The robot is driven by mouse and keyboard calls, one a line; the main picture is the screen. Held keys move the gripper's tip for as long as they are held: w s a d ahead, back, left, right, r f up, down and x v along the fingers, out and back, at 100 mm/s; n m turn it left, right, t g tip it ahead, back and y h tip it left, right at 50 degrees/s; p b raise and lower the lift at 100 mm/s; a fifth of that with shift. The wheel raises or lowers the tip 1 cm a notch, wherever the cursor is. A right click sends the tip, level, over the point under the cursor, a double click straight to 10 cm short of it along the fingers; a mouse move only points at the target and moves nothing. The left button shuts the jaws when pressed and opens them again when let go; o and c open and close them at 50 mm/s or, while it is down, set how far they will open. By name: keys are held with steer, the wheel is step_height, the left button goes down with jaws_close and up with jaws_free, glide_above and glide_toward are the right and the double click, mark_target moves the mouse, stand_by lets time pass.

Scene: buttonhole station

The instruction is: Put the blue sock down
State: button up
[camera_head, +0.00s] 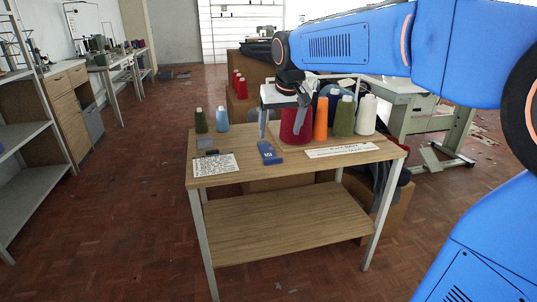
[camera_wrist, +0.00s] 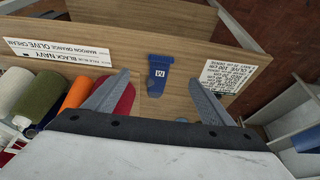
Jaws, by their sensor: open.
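The blue sock (camera_head: 268,152) is flat and dark blue with a small white tag. It lies on the wooden tabletop (camera_head: 232,140) near the front edge, between two white cards. In the wrist view the sock (camera_wrist: 158,72) shows in the gap between my fingertips, beyond them on the table. My gripper (camera_head: 282,127) is open and empty, above the table and behind the sock. The fingers appear apart from the sock.
Cones of thread stand behind: maroon (camera_head: 296,122), orange (camera_head: 320,118), olive (camera_head: 344,116) and cream (camera_head: 366,114) at right, dark green (camera_head: 201,120) and light blue (camera_head: 222,119) at left. A written card (camera_head: 215,166) and a label strip (camera_head: 342,150) lie in front.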

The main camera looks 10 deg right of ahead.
mark_target(273, 159)
steer(key=x, duration=1.4)
steer(key=shift+a+r, duration=0.1)
steer(key=shift+a, duration=0.05)
steer(key=c, duration=1.2)
steer(key=shift+c, duration=0.2)
